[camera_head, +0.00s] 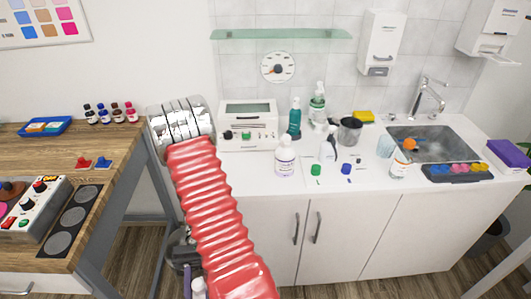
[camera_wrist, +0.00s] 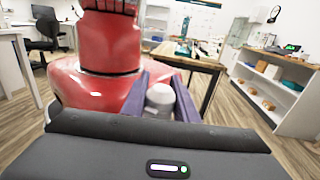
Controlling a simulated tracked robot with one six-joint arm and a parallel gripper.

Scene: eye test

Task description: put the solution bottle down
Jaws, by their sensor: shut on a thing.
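The solution bottle (camera_wrist: 160,101), white with a pale grey cap, stands between the two purple fingers of my gripper (camera_wrist: 160,92) in the wrist view. My gripper is shut on it. In the head view, the white top of the bottle (camera_head: 199,287) shows at the bottom edge, low beside the counter and left of my red arm. One purple finger shows next to it. The bottle's lower part and label are hidden. The white counter (camera_head: 245,181) is above and to the right of the gripper.
A white bottle with a printed label (camera_head: 285,158), a spray bottle (camera_head: 328,146), a green bottle (camera_head: 294,120) and a dark jug (camera_head: 350,131) stand on the counter. A sink (camera_head: 432,147) is at right. The wooden bench (camera_head: 110,150) is at left. The counter's front left is clear.

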